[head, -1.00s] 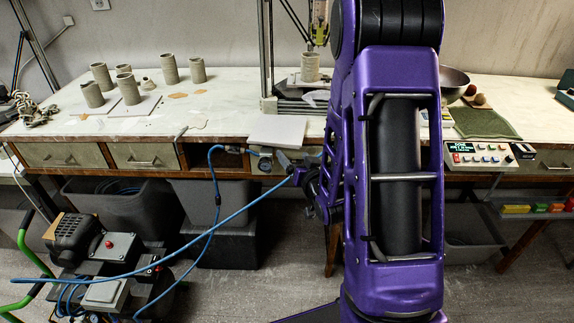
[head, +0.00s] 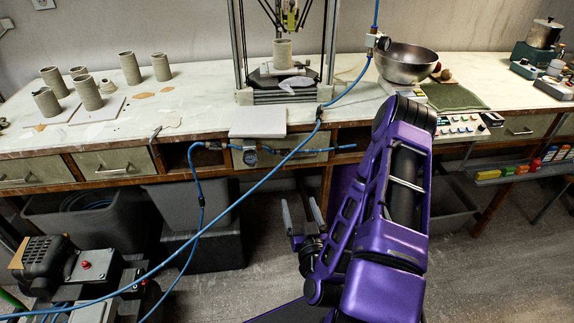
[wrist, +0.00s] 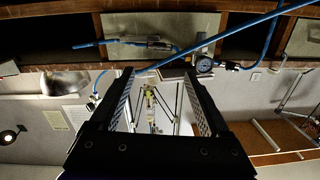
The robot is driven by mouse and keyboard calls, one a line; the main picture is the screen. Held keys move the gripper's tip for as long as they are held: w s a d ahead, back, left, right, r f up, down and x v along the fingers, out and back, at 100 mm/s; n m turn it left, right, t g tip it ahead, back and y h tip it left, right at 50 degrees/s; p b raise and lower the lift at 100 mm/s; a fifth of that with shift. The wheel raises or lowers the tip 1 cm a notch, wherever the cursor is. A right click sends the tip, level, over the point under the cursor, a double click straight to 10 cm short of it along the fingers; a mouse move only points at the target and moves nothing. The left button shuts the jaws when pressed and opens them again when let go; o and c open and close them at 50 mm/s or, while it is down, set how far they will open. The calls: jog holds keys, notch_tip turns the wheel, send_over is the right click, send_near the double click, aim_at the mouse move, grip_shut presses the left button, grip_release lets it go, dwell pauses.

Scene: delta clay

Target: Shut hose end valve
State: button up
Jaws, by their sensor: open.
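A blue hose (head: 262,183) rises from the lower left across the bench front. It passes a dark fitting (head: 320,110) and reaches a grey metal fitting (head: 377,42) beside the metal bowl, perhaps the hose end valve; its handle position is too small to read. A round gauge (head: 250,154) with fittings hangs at the bench front, and it also shows in the wrist view (wrist: 203,64). My gripper (head: 302,210) is open and empty, low in front of the bench and below the gauge. Its two fingers also show in the wrist view (wrist: 157,76), apart from the hose.
A white bench (head: 200,95) holds clay cylinders (head: 87,92), a delta printer (head: 283,68) and a metal bowl (head: 407,62). A compressor (head: 45,262) stands lower left. Grey bins (head: 205,245) sit under the bench. The floor near my gripper is clear.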

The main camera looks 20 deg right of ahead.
jog(key=w+b, duration=0.1)
jog(key=b, duration=0.3)
send_near(287, 159)
jog(key=x, duration=0.7)
jog(key=shift+w, duration=0.4)
grip_shut()
